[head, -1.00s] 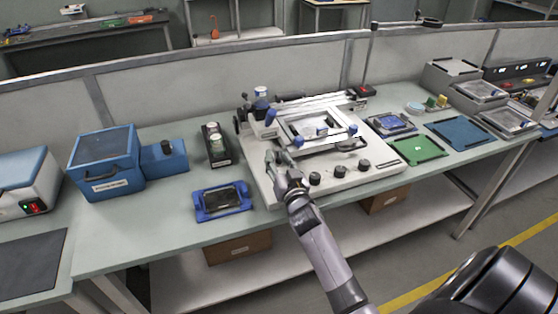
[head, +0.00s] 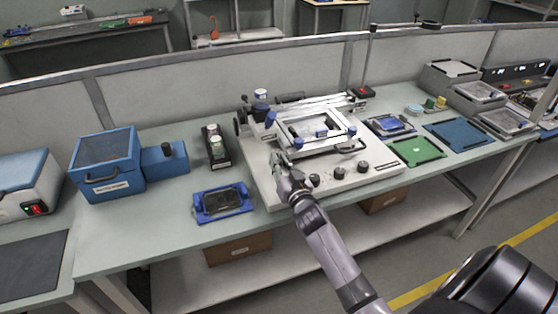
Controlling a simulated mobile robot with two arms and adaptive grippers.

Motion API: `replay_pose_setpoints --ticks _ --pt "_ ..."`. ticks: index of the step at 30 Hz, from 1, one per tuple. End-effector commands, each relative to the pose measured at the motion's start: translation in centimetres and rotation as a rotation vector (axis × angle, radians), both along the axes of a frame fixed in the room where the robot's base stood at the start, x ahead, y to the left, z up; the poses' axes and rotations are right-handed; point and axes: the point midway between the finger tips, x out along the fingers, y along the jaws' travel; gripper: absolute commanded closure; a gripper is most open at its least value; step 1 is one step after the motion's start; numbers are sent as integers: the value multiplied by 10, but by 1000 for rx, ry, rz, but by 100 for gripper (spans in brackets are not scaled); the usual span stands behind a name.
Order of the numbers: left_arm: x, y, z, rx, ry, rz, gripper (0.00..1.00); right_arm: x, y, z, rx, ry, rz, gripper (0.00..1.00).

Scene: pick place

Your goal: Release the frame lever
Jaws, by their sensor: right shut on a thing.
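A stencil-printer-like machine (head: 262,180) with a pale base stands on the bench, carrying a light metal frame (head: 295,140) with blue knobs. My right gripper (head: 281,159) is at the front left of this frame, low over the base. Its fingers are shut on a small part that I take to be the frame lever; the fingers hide most of it. I cannot tell the lever's exact position. My left gripper is not in view.
A blue fixture (head: 222,202) lies left of the machine, with a black holder of bottles (head: 215,147) behind it. A green board (head: 416,151) and a blue mat (head: 459,134) lie to the right. A blue box (head: 106,167) stands further left.

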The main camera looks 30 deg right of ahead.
Motion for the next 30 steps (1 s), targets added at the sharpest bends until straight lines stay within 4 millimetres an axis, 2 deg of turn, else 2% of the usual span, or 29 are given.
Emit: replay_pose_setpoints --ticks 1,6,13,24,25,30 --pt "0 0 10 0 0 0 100 0 -1 5 -8 3 31 100" --pt "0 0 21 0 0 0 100 -2 -5 4 -6 2 124 100" --pt "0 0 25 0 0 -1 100 -3 -9 3 0 -1 200 100" --pt "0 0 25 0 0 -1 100 -4 -9 2 2 -1 210 100" --pt "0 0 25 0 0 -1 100 -4 -9 2 2 -1 210 83" --pt "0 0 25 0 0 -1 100 -4 -9 1 2 -1 208 71"
